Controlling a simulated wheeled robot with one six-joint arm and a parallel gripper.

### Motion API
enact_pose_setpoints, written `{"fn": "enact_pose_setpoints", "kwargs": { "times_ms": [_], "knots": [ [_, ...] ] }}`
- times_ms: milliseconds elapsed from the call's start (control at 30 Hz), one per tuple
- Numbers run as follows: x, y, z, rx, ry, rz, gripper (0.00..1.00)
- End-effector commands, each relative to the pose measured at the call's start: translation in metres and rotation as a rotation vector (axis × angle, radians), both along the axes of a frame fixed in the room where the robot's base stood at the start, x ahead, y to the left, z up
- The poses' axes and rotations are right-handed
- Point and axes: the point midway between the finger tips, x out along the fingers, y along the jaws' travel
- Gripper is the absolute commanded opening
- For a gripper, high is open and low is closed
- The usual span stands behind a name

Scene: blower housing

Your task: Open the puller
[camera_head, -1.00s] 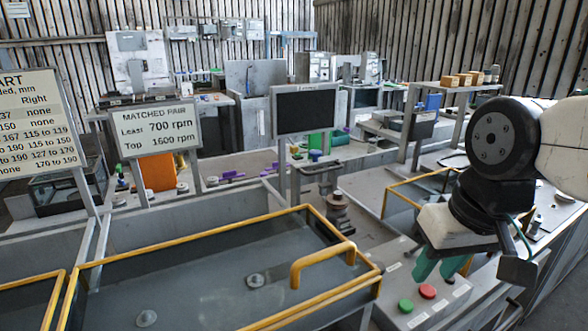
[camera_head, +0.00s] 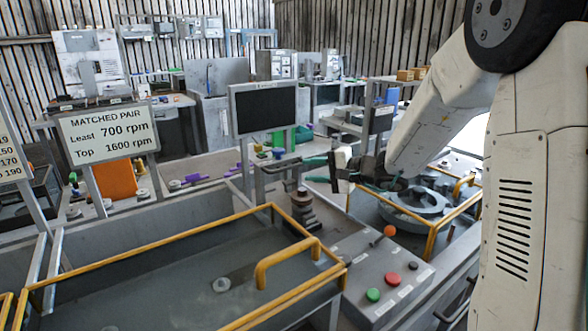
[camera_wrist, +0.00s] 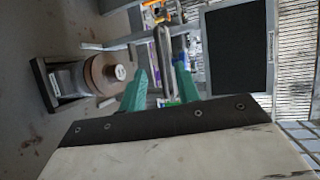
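My gripper (camera_head: 314,169) is at the centre right in the head view, its teal fingers pointing left towards a grey metal stand (camera_head: 277,165) below the screen. In the wrist view my gripper (camera_wrist: 160,75) is open, with a visible gap between the fingers. A long grey metal part (camera_wrist: 163,46) lies beyond and between the fingertips, seemingly not gripped. It may be the puller, but I cannot tell for certain, nor whether it is open or closed.
A dark screen (camera_head: 264,108) stands just behind the stand. A stack of round discs (camera_head: 303,207) is in front of it. A control panel (camera_head: 363,262) has green and red buttons and an orange knob. A yellow-railed tank (camera_head: 150,273) fills the lower left.

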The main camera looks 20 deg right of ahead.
Motion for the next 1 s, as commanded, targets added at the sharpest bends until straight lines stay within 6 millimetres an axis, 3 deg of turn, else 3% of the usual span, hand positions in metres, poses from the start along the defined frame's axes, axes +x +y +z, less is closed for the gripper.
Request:
{"fn": "enact_pose_setpoints", "kwargs": {
  "times_ms": [167, 600, 1000],
  "knots": [
    [0.017, -0.013, -0.009, 0.033, -0.014, -0.057, 0.32],
    [0.064, 0.028, -0.021, 0.034, -0.013, -0.057, 0.32],
    [0.072, 0.036, -0.022, 0.034, -0.014, -0.058, 0.32]
  ]
}}
